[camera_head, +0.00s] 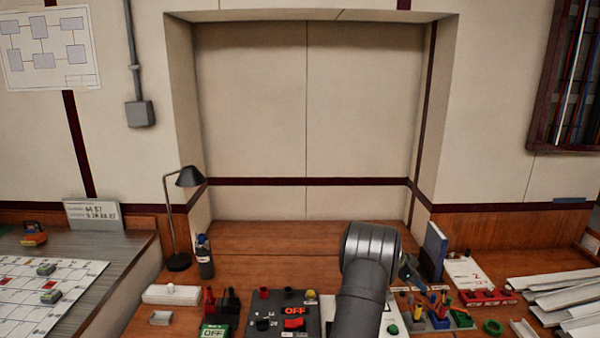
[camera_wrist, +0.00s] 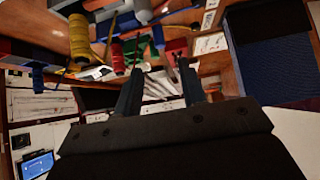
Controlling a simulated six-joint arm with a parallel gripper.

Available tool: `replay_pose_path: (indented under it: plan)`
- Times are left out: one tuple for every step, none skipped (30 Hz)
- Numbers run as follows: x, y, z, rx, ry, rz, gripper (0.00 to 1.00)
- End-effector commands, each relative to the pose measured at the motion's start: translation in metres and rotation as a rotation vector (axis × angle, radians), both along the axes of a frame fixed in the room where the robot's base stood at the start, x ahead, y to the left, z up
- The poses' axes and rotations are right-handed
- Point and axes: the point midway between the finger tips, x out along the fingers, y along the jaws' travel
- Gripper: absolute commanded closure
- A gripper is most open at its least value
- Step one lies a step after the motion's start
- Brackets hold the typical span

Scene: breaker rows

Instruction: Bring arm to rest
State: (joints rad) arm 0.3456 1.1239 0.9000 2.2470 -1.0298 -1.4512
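My dark grey arm rises from the bottom edge of the head view, right of centre, and bends at a rounded joint over the wooden bench (camera_head: 260,236). My gripper shows in the wrist view (camera_wrist: 158,82) as two dark fingers with a clear gap between them. It is open, and I see nothing held in it. In the head view the gripper is mostly hidden behind the arm; a small dark part sticks out to the right of the joint.
A black panel with a red OFF switch (camera_head: 294,323) stands left of my arm. A desk lamp (camera_head: 188,178) and dark bottle (camera_head: 204,258) stand further left. The bench's back middle is clear.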

Motion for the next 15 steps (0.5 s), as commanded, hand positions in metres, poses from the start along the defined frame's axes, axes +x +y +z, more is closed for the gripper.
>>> replay_pose_path:
  plan:
    - [-0.001,-0.008,-0.008,0.000,0.001,-0.001,0.63]
    - [0.000,-0.012,-0.012,0.000,0.001,-0.002,0.63]
    - [-0.001,-0.018,-0.018,0.000,0.001,-0.001,0.63]
    - [-0.001,-0.022,-0.023,0.000,0.001,-0.001,0.63]
    - [-0.001,-0.027,-0.026,0.000,0.001,-0.002,0.63]
    - [-0.001,-0.033,-0.032,0.000,0.000,-0.001,0.63]
    - [-0.001,-0.037,-0.037,0.000,0.001,-0.002,0.63]
    - [-0.001,-0.041,-0.041,-0.001,0.000,-0.001,0.63]
    - [-0.001,-0.046,-0.047,-0.001,0.001,-0.002,0.63]
    - [-0.002,-0.051,-0.051,-0.001,0.001,-0.002,0.63]
    - [-0.002,-0.055,-0.055,-0.001,0.000,-0.001,0.63]
    - [-0.001,-0.060,-0.061,-0.001,0.000,-0.001,0.63]
    - [-0.001,-0.064,-0.065,-0.001,0.001,-0.001,0.63]
    - [-0.001,-0.068,-0.068,-0.001,0.000,0.000,0.63]
    - [-0.001,-0.071,-0.071,-0.001,-0.001,0.009,0.63]
